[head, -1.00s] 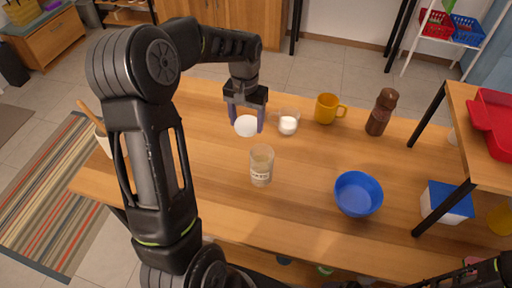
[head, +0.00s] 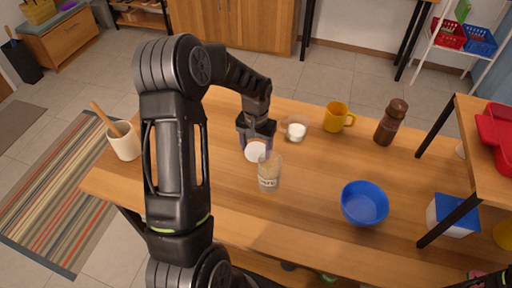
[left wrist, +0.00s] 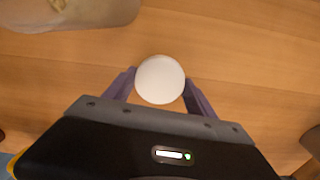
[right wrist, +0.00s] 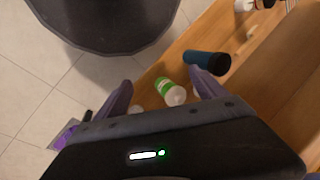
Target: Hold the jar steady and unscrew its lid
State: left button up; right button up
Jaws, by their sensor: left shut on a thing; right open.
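A clear glass jar (head: 270,181) with a printed label and pale contents stands upright on the wooden table in the head view; its top looks open. Part of clear glass (left wrist: 75,14) shows at the top left of the left wrist view. My left gripper (head: 256,143) is shut on a white round lid (left wrist: 160,80), just behind and left of the jar. Whether anything sits under the lid is hidden. My right gripper (right wrist: 160,84) is open and empty in the right wrist view, away from the jar.
A glass cup with white contents (head: 296,130), a yellow mug (head: 336,117) and a brown bottle (head: 391,124) stand behind. A blue bowl (head: 364,205) is at right. The right wrist view shows a green-labelled bottle (right wrist: 169,90) and a dark blue cylinder (right wrist: 206,62).

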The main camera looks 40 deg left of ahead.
aim_at(256, 150)
pick_arm(q)
jog(key=shift+f, duration=0.2)
jog(key=shift+f, duration=0.1)
jog(key=shift+f, duration=0.15)
jog(key=o, duration=1.5)
jog(key=shift+o, duration=0.2)
jog(key=shift+r, duration=0.25)
notch_tip(256, 150, up, 12)
jog(key=b, duration=0.2)
